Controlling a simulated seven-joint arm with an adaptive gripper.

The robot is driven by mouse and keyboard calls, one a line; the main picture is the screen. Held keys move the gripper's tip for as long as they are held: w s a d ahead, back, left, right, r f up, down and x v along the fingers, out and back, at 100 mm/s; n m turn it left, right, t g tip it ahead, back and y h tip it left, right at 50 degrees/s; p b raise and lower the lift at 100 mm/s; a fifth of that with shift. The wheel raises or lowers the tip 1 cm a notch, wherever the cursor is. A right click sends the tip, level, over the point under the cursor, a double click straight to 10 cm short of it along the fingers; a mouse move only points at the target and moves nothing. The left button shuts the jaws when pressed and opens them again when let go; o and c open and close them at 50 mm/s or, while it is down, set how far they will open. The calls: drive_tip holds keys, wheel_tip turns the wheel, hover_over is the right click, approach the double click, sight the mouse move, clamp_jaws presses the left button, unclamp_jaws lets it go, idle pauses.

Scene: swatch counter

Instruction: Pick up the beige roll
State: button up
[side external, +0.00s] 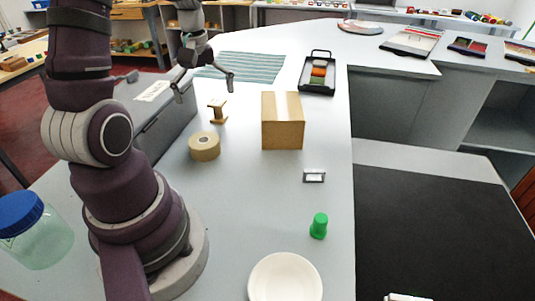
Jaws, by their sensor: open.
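The beige roll (204,147) looks like a roll of tape with a hole in its middle. It lies flat on the grey counter, left of the cardboard box. My gripper (204,82) is above the counter behind the roll, higher in the picture and well apart from it. Its two dark fingers are spread wide with nothing between them. A small wooden spool (218,111) stands upright just behind the roll.
A cardboard box (283,128), a small silver-framed item (314,176), a green piece (319,226) and a white plate (285,279) stand on the counter (245,205). A black tray (317,85) and striped cloth (258,67) lie behind. A blue-lidded jar (38,245) is front left.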

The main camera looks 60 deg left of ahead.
sight(203, 139)
drive_tip(key=a+f+n, duration=0.1)
drive_tip(key=s+a+f+n, duration=0.1)
drive_tip(key=shift+s+a+f, duration=0.25)
drive_tip(key=shift+s+f, duration=0.05)
drive_tip(key=shift+f, duration=0.05)
wheel_tip(203, 139, down, 10)
drive_tip(key=shift+d+f, duration=0.1)
drive_tip(key=shift+d, duration=0.05)
drive_tip(key=c, duration=1.1)
